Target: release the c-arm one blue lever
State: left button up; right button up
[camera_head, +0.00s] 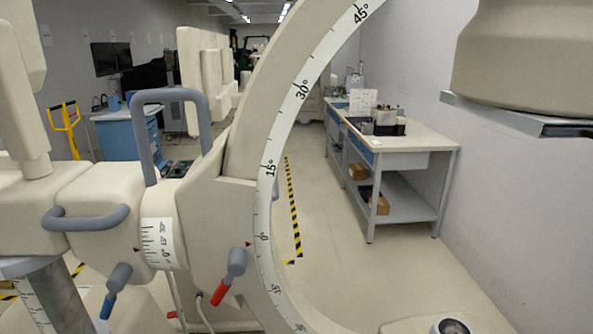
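The C-arm's curved arc (277,120) with degree marks fills the middle of the head view. The blue lever (107,304) is at the lower left, under the joint housing. It has a grey knob above a blue tip that points down and slightly left. A red-tipped lever (222,290) with a grey upper part is to its right, beside the arc, tilted down to the left. Nothing touches either lever. Neither of my grippers shows in this view.
A grey handle (168,95) stands on top of the housing, and another (85,218) is on its left side. A workbench (415,142) with boxes is behind at the right. A yellow-black floor stripe (293,210) crosses the open floor. A blue cabinet (125,135) is far left.

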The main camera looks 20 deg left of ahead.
aim_at(117, 280)
jog(key=u, duration=1.65)
